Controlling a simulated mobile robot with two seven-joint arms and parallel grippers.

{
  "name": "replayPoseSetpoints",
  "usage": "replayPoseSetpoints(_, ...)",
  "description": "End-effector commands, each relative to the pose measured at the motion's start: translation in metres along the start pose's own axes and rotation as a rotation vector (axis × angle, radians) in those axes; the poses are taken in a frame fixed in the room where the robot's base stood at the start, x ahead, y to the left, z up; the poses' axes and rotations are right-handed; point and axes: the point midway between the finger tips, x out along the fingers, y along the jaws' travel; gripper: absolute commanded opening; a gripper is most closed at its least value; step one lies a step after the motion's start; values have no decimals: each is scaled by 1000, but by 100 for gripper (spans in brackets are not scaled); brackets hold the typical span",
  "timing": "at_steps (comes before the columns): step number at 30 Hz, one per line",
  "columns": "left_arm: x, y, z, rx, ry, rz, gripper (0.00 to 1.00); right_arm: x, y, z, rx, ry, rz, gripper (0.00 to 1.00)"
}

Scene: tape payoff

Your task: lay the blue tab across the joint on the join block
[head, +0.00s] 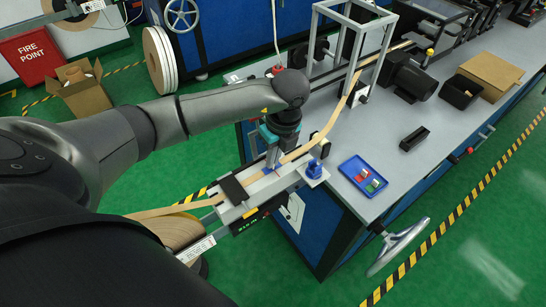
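My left gripper (272,158) points down over the join block (237,206), and its fingertips are close to the tan tape strip. The fingers are too small to tell whether they are open or shut. A small blue patch shows at the fingertips; I cannot tell whether it is the blue tab held there or part of the block. The tan tape (297,153) runs from the machine frame down to the block. A dark plate lies across the block left of my gripper. The joint is not clearly visible. My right gripper is not in view.
A blue tray (350,168) with red, green and whitish pieces sits on the grey bench right of the block. A blue fixture (314,169) stands between them. A small black box (414,139) and a metal frame (350,50) are further back.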

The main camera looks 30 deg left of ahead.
Motion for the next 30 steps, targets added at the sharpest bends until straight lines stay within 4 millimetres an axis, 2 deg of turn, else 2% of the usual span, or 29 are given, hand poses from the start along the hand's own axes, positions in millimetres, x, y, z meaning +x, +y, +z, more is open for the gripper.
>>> replayPoseSetpoints(8,3,0,0,-1,0,0,0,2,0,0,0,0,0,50)
replayPoseSetpoints(17,2,0,0,-1,0,0,33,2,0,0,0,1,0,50)
replayPoseSetpoints(26,0,0,0,-1,0,0,33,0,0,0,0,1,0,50)
replayPoseSetpoints(30,-15,-1,1,-2,0,-4,33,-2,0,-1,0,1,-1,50)
